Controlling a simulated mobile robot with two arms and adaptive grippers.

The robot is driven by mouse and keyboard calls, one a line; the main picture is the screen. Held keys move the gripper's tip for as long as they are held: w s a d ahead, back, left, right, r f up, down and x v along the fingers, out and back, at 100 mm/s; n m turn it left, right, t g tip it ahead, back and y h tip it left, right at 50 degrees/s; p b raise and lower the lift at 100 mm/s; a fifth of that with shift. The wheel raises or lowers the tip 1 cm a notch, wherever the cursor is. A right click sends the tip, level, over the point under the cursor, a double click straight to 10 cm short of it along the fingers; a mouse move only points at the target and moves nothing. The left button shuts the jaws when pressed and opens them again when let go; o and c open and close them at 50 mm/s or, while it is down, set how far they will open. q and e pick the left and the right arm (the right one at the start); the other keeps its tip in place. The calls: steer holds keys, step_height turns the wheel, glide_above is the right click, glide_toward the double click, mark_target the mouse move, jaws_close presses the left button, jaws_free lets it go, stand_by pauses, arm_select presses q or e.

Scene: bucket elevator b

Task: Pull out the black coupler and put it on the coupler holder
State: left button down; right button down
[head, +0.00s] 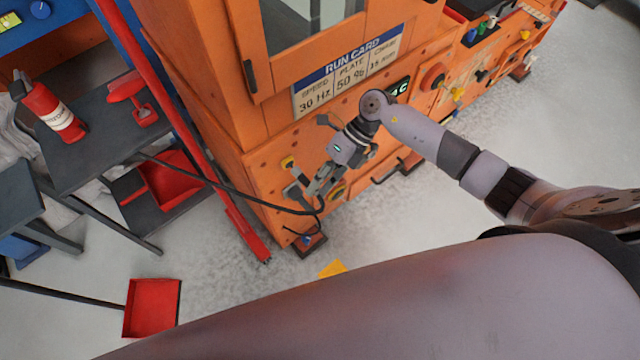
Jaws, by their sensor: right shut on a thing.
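My right gripper (314,188) is low at the front of the orange machine (225,125), with its fingers pointing down and left. It is shut on the black coupler, which is small and mostly hidden by the fingers. A black cable (240,193) runs in from the left and curves up at the gripper. I cannot tell whether the coupler is still seated or clear of the panel. A yellow round fitting (288,162) sits on the panel just left of the gripper. I cannot clearly make out which part is the coupler holder. My left gripper is out of view.
A red post (190,120) stands left of the machine. A red dustpan (152,307) and a yellow piece (332,269) lie on the grey floor. A run card (348,72) is on the machine.

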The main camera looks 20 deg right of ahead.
steer(key=shift+w+f+b, duration=0.2)
steer(key=shift+w+b, duration=0.35)
steer(key=shift+w, duration=0.1)
steer(key=c, duration=1.8)
jaws_free()
steer(key=o, duration=0.5)
steer(key=shift+f, duration=0.1)
steer(key=shift+c, duration=0.2)
steer(key=shift+s, duration=0.1)
steer(key=v, duration=0.9)
steer(key=shift+a, duration=0.25)
